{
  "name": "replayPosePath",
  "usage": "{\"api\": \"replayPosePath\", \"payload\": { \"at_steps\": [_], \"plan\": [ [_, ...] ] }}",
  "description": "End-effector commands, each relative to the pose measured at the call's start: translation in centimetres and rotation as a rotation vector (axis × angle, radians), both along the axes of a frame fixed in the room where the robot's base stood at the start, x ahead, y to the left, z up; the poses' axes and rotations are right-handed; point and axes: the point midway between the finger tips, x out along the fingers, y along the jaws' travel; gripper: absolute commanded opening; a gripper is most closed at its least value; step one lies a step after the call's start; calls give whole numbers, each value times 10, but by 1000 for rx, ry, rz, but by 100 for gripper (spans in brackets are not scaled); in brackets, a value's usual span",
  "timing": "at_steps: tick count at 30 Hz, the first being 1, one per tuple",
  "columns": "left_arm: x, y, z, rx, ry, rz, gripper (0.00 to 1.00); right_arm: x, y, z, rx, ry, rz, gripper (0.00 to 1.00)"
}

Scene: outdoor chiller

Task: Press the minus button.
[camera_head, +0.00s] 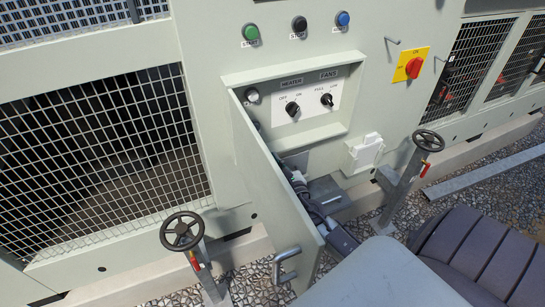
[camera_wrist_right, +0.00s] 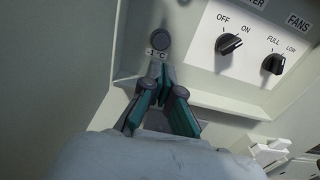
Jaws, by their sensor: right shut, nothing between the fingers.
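The minus button is a round dark button (camera_wrist_right: 158,39) above a small label reading -1 °C in the right wrist view. In the head view a round button (camera_head: 252,95) sits at the left end of the recessed control panel. My right gripper (camera_wrist_right: 165,76) is shut and empty, its teal fingertips just below the button and its label. I cannot tell if the tips touch the panel. In the head view the open door hides much of this gripper. My left gripper is not in view.
The open cabinet door (camera_head: 275,200) stands left of my right arm. The heater knob (camera_head: 292,108) and fans knob (camera_head: 327,99) are right of the button. The recess's lower ledge (camera_wrist_right: 225,98) projects beside the fingers. Handwheels (camera_head: 182,231) (camera_head: 428,140) stand on both sides.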

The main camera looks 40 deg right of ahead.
Motion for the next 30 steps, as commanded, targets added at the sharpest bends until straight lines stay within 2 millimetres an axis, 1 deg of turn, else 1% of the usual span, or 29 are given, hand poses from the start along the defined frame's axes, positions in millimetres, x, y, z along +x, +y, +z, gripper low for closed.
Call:
{"api": "replayPosePath", "payload": {
  "at_steps": [12, 14, 16, 17, 19, 20, 21, 23, 24, 26, 27, 29, 30],
  "plan": [
    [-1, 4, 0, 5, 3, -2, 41, 0, 0, 0, 0, 0, 0, 0],
    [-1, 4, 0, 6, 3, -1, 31, 0, 0, -2, 6, 3, 0, 0],
    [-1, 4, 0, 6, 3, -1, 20, -2, 0, -15, 51, 20, -4, 0],
    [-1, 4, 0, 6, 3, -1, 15, -3, 0, -26, 90, 35, -8, 0],
    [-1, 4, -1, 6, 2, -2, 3, -11, 0, -65, 242, 85, -30, 0],
    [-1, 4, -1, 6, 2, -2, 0, -16, 1, -88, 332, 115, -49, 0],
    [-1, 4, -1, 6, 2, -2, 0, -28, 4, -125, 473, 160, -85, 0],
    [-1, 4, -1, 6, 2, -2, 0, -53, 10, -186, 722, 229, -169, 0],
    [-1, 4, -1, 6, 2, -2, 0, -75, 17, -229, 900, 273, -249, 0],
    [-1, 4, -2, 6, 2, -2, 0, -117, 31, -290, 1167, 326, -403, 0],
    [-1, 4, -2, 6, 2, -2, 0, -148, 41, -327, 1334, 348, -523, 0],
    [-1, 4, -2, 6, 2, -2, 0, -199, 58, -376, 1558, 359, -730, 0],
    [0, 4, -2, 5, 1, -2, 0, -233, 71, -402, 1686, 351, -876, 0]
  ]
}}
